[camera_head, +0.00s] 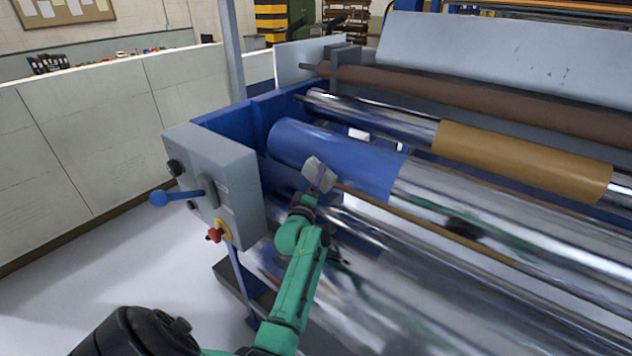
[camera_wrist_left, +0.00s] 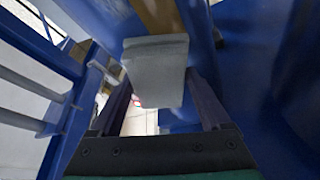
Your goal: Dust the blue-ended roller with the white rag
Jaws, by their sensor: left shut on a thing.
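The blue-ended roller (camera_head: 345,158) is a large shiny cylinder with a blue band at its left end, lying across the machine. My left gripper (camera_head: 312,188) is shut on the white rag (camera_head: 319,172), at the front of the blue band. The rag looks like a small pale grey-white folded pad. It also shows in the left wrist view (camera_wrist_left: 156,68), between the two dark fingers. I cannot tell whether the rag touches the roller. My right gripper is not in view.
A grey control box (camera_head: 215,185) with a blue-knobbed lever (camera_head: 160,198) and red knob stands left of my left arm. A thin brown rod (camera_head: 430,223) runs in front of the roller. A brown-sleeved roller (camera_head: 520,160) lies behind. White floor is clear at lower left.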

